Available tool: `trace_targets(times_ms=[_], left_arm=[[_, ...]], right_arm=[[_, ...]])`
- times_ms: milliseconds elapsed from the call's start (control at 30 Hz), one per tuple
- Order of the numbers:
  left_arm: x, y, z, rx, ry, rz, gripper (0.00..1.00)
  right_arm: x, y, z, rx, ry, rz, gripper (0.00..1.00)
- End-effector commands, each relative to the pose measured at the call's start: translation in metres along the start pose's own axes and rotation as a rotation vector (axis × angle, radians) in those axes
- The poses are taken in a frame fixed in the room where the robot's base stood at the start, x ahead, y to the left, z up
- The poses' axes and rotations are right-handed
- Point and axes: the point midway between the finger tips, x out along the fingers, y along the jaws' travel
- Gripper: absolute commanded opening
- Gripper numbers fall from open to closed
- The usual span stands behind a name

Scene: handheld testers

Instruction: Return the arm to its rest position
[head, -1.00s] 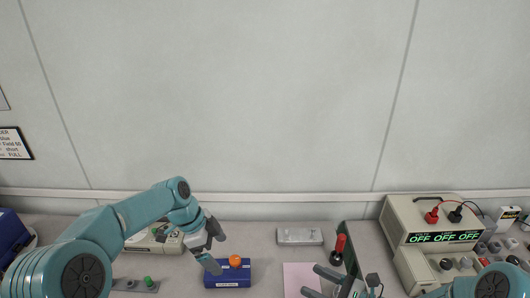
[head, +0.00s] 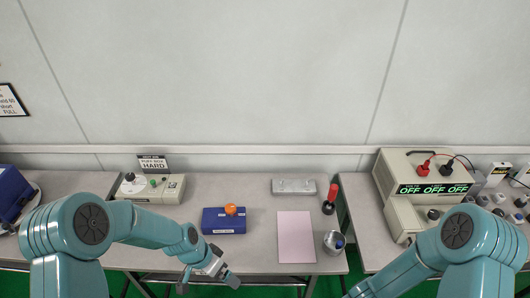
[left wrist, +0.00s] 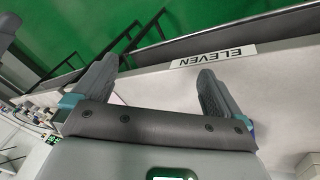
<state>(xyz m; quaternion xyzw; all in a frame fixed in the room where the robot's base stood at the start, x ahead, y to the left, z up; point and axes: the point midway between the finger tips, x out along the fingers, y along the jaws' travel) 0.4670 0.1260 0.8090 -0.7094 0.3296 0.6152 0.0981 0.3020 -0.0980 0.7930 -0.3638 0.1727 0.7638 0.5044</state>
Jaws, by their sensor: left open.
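My left arm is teal and bends across the lower left of the head view. Its gripper (head: 207,283) hangs low in front of the table's front edge, below the blue box (head: 223,226). The jaws are open with nothing between them. In the left wrist view the two grey fingers (left wrist: 158,88) stand wide apart beside a pale table edge labelled "ELEVEN" (left wrist: 216,58). My right arm comes in at the lower right of the head view, and its gripper is cut off by the bottom edge.
An orange ball (head: 231,210) sits on the blue box. A pink sheet (head: 296,237), a metal cup (head: 333,242), a red-topped bottle (head: 330,199) and a grey case (head: 293,187) are to the right. A tester reading "OFF" (head: 426,172) stands on the right table. Green floor (left wrist: 60,50) shows below.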

Motion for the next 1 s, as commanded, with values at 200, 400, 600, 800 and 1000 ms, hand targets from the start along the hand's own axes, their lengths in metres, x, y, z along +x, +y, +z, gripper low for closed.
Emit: trace_targets(times_ms=[200, 400, 600, 800, 1000], left_arm=[[0.041, 0.054, 0.094, -0.470, -0.008, -0.006, 1.00], [0.046, 0.099, 0.156, -0.822, 0.002, -0.009, 1.00], [0.108, 0.077, 0.165, -0.805, 0.011, -0.013, 1.00], [0.137, 0.068, 0.171, -0.803, 0.011, -0.013, 1.00], [0.139, 0.068, 0.172, -0.803, 0.011, -0.013, 1.00]], right_arm=[[0.011, 0.042, -0.032, -0.532, 0.302, 0.183, 0.65], [0.016, 0.022, -0.032, -0.969, 0.461, 0.134, 0.65], [0.063, 0.029, -0.079, -0.944, 0.459, 0.137, 0.65], [0.085, 0.033, -0.100, -0.943, 0.460, 0.137, 0.65], [0.087, 0.033, -0.101, -0.942, 0.460, 0.137, 0.65]])
